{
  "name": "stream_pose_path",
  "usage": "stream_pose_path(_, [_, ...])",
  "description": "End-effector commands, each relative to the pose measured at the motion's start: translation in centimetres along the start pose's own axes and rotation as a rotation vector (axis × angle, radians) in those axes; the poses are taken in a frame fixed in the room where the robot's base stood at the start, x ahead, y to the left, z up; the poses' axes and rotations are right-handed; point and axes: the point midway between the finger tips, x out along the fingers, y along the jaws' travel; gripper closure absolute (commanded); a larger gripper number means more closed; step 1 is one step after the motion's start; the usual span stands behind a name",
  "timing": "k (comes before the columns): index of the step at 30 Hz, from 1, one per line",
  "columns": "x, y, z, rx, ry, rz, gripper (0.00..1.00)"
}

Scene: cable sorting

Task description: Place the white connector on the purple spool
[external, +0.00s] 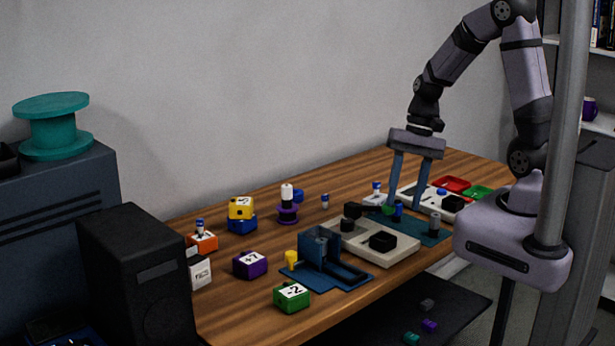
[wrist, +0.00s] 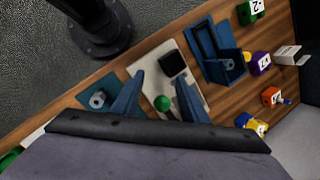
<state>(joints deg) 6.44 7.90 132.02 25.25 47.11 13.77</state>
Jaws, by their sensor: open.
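The purple spool (external: 288,219) stands on the table left of centre in the external view. A white connector (external: 287,190) sits upright above it, with a dark section between them; the exact contact there is too small to tell. My gripper (external: 405,203) is well to the right, open and pointing down over the teal mat area. Its two blue fingers also show in the wrist view (wrist: 157,92), apart, with a green round piece (wrist: 162,103) seen between them. I cannot make out the spool or the white connector in the wrist view.
A blue fixture (external: 320,248) and a pale tray with black blocks (external: 402,250) lie between my gripper and the table's front. Numbered yellow (external: 241,208), purple (external: 250,265) and green (external: 292,297) blocks stand at left. A grey connector (external: 435,222) stands on the teal mat.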

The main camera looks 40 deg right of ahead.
Motion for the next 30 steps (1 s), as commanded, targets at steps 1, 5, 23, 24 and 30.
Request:
stream_pose_path(1, [-0.3, 1.6, 1.0, -0.133, 0.036, 0.057, 0.60])
stream_pose_path(5, [-0.8, 5.0, 2.1, -0.413, 0.097, 0.185, 0.60])
stream_pose_path(23, [-1.3, 7.7, 2.5, -0.669, 0.143, 0.302, 0.60])
stream_pose_path(24, [-1.3, 7.7, 2.5, -0.667, 0.143, 0.301, 0.60])
stream_pose_path(30, [-1.1, 7.6, 2.0, -0.567, 0.157, 0.265, 0.60])
